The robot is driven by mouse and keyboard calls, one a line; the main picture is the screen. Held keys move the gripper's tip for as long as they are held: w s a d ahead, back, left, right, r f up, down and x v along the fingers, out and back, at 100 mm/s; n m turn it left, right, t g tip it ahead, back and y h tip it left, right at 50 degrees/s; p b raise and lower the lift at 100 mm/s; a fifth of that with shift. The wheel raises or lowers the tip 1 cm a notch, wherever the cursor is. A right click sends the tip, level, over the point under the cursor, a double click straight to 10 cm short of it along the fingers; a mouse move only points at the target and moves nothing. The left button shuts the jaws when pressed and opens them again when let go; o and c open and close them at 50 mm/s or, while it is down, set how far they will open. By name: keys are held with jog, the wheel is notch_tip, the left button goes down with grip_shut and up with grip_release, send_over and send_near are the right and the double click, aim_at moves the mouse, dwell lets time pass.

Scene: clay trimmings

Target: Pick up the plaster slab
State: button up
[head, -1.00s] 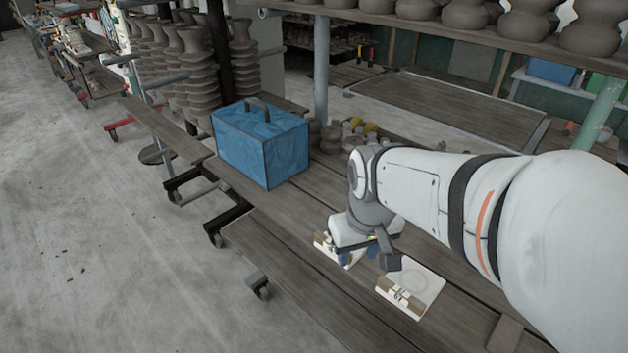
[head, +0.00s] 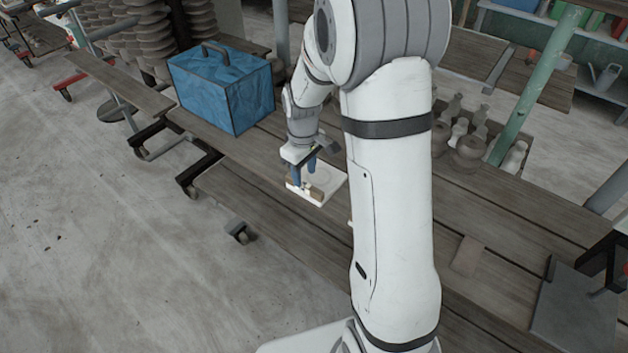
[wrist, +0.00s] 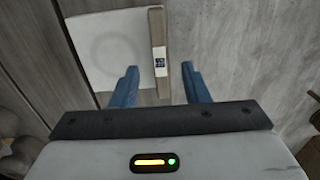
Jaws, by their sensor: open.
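The plaster slab (head: 330,180) is a flat, whitish square with a wooden strip along one edge. It lies on the plank table in the head view, partly behind my gripper. In the wrist view the slab (wrist: 105,50) shows a faint ring mark, and its wooden strip (wrist: 158,35) bears a small dark-and-white tag. My gripper (head: 304,176) is open just above the strip edge. In the wrist view its blue fingers (wrist: 160,75) are apart, on either side of the line of the strip, with nothing held. Whether they touch it I cannot tell.
A blue box with a handle (head: 222,88) stands on the table behind the slab, to the left. A small white corner (head: 350,223) peeks out beside my arm, which hides the rest. Grey pots (head: 470,145) stand to the right. Bare planks (head: 500,215) lie right of my arm.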

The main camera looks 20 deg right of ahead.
aim_at(304, 184)
notch_tip(304, 184, down, 5)
jog(key=shift+r, duration=0.2)
grip_shut()
dwell(0.4)
